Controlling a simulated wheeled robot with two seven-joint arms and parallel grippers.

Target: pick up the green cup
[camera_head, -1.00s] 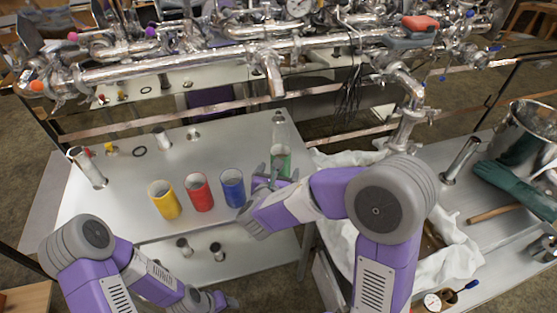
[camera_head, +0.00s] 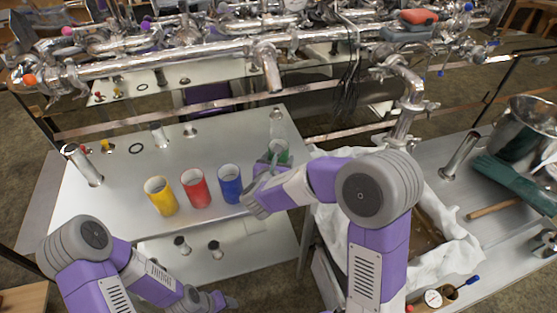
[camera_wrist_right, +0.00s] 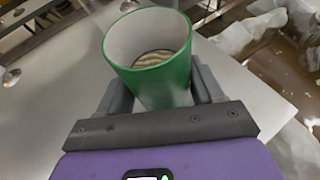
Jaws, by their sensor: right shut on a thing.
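The green cup (camera_head: 284,158) stands near the right end of the metal table, right of the blue cup (camera_head: 230,187). My right gripper (camera_head: 268,168) is at it, shut on its sides. In the right wrist view the green cup (camera_wrist_right: 160,75) is upright between the two grey fingers of the right gripper (camera_wrist_right: 162,92), its open mouth facing up. A pale tan patch shows inside it. I cannot tell whether its base touches the table. My left gripper (camera_head: 218,300) is low at the bottom edge, away from the cups; its fingers are unclear.
A red cup (camera_head: 195,188) and a yellow cup (camera_head: 160,195) stand left of the blue one. Metal pipes (camera_head: 170,65) cross behind the table (camera_head: 110,205). White cloth (camera_head: 445,250) lies right.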

